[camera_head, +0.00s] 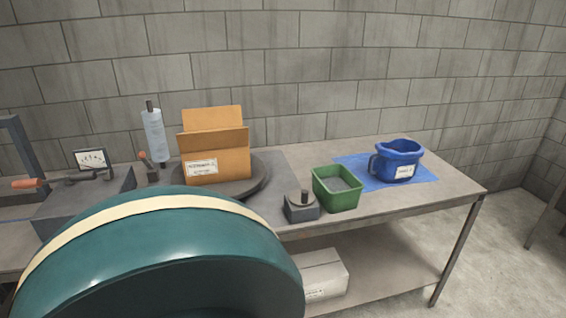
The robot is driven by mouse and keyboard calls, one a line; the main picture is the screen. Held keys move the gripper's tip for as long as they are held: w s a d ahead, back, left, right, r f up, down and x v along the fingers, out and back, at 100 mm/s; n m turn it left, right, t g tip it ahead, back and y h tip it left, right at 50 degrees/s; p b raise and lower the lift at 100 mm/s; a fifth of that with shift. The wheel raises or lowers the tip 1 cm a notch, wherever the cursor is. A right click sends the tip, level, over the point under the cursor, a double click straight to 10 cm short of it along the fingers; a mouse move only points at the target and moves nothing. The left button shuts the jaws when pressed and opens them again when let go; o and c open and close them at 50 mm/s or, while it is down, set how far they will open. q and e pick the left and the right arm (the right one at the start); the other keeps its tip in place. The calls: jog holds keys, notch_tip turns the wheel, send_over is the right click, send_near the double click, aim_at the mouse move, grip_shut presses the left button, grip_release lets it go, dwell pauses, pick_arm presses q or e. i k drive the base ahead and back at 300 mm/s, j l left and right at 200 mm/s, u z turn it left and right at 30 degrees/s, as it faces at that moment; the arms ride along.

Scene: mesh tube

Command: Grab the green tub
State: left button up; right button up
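The green tub (337,197) is a small open-topped square container. It stands upright on the workbench, right of centre in the head view, with something grey inside it. Its near side and right side show fully. Neither of my grippers shows in the head view, and nothing is touching the tub from above.
A blue jug (401,163) stands on a blue mat (428,178) to the tub's right. A dark weight-like block (301,208) sits close on its left. A cardboard box (222,155) is on a round turntable (258,182). A large teal rounded object (160,262) fills the lower left.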

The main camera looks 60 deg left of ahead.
aim_at(337, 189)
jog(key=u, duration=1.65)
jog(key=i+l+u, duration=0.1)
jog(key=l, duration=0.2)
jog(key=i+l+u, duration=0.25)
jog(key=l, duration=0.4)
jog(key=i+l+u, duration=0.1)
jog(key=i+l, duration=0.15)
jog(key=i+l+u, duration=0.15)
jog(key=l, duration=0.25)
